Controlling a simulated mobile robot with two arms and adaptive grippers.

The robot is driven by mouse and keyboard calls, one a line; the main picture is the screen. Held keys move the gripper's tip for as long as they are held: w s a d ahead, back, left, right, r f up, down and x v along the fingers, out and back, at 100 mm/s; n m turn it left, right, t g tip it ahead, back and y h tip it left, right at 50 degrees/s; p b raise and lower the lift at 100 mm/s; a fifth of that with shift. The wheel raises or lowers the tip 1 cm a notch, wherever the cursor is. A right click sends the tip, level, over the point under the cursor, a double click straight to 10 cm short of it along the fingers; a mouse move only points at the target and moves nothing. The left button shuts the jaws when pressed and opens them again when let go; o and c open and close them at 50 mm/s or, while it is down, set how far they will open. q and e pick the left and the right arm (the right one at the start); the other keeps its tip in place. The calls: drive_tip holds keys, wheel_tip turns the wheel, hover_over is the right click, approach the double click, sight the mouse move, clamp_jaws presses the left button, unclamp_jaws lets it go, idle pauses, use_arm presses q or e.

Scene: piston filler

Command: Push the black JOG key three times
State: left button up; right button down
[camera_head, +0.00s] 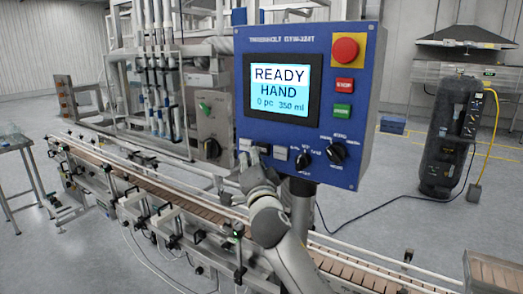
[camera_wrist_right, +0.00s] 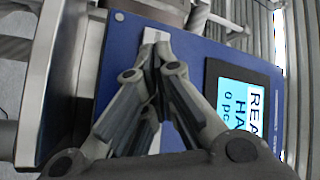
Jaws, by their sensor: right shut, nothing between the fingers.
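My right gripper (camera_head: 255,158) reaches up from below to the row of small keys under the screen of the blue control panel (camera_head: 305,165). In the right wrist view its fingers (camera_wrist_right: 152,55) are shut and empty, with the tips at or very near a pale key plate (camera_wrist_right: 151,36). I cannot tell whether they touch it. A pale key (camera_head: 245,144) shows left of the fingertips and another (camera_head: 280,153) to their right. The black JOG key cannot be made out clearly; the fingers partly cover the row. The screen (camera_head: 279,87) reads READY, HAND, 0 pc, 350 ml. My left gripper is out of view.
A red round button (camera_head: 347,49), a red STOP key (camera_head: 344,85), a green key (camera_head: 342,111) and black rotary knobs (camera_head: 336,151) share the panel. A conveyor (camera_head: 180,203) runs below. A black tank unit (camera_head: 450,135) stands at the right on open floor.

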idle(0.8)
drive_tip(key=shift+w+d, duration=0.25)
drive_tip(key=shift+w, duration=0.1)
drive_tip(key=shift+w+d+b, duration=0.25)
drive_tip(key=shift+w+b, duration=0.05)
drive_tip(key=shift+b, duration=0.1)
idle(0.6)
drive_tip(key=shift+s+a, duration=0.1)
drive_tip(key=shift+s, duration=0.05)
drive_tip(key=shift+s+a, duration=0.35)
drive_tip(key=shift+s, duration=0.2)
idle(0.3)
drive_tip(key=s+a, duration=0.1)
drive_tip(key=s, duration=0.1)
drive_tip(key=s+a+b, duration=0.1)
drive_tip(key=s+a, duration=0.1)
idle(0.4)
idle(0.5)
